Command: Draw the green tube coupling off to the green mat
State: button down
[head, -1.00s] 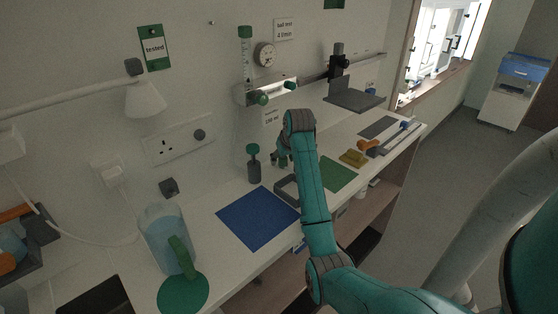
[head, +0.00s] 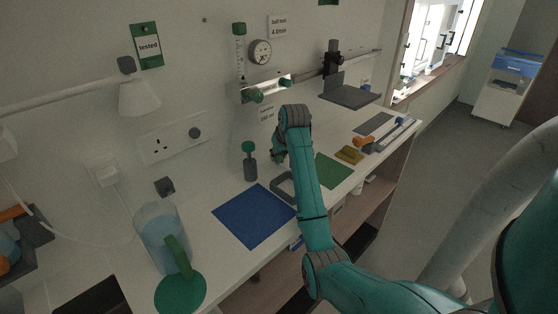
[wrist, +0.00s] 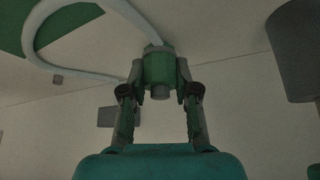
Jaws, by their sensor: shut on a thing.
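The green tube coupling (wrist: 157,68) is between the two fingers of my gripper (wrist: 160,78) in the wrist view, and the fingers are shut on it. A pale tube (wrist: 88,78) runs from its far end and loops to the left. A short grey stub shows at its near end. In the head view my gripper (head: 279,155) is near the wall side of the bench, partly hidden by my arm, and the coupling cannot be made out there. The green mat (head: 333,171) lies flat on the bench to the right of my gripper, its left part hidden by my arm.
A grey bottle with a green top (head: 249,162) stands just left of my gripper. A blue mat (head: 254,215) lies in front. A wall flowmeter (head: 240,50) and gauge are above. A yellow block (head: 349,155) and an orange-handled item (head: 364,142) lie beyond the green mat.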

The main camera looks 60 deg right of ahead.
jog(key=shift+r, duration=3.1)
